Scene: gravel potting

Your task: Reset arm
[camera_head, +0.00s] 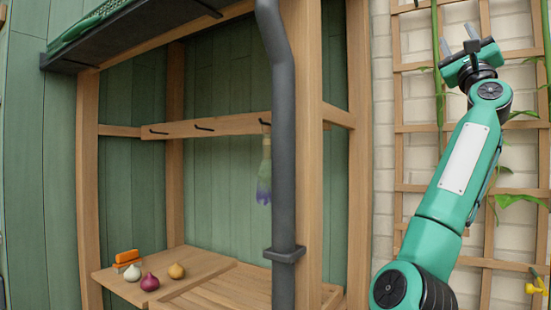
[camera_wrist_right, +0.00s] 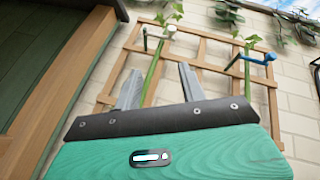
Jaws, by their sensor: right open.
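My right arm (camera_head: 465,165) is green and rises at the right side of the head view, in front of the trellis. My right gripper (camera_head: 468,38) is at its top, raised high, with its fingers pointing up. In the right wrist view the two grey fingers of the right gripper (camera_wrist_right: 160,88) stand apart with nothing held between them. A green stem of the climbing plant shows behind them. My left gripper is not in view.
A wooden potting bench (camera_head: 205,278) holds an orange-topped brush (camera_head: 127,260) and several bulbs, including a purple one (camera_head: 150,282). A dark pipe (camera_head: 282,150) stands before it. Lavender (camera_head: 264,175) hangs from a rail. A wooden trellis (camera_wrist_right: 208,48) is on the brick wall.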

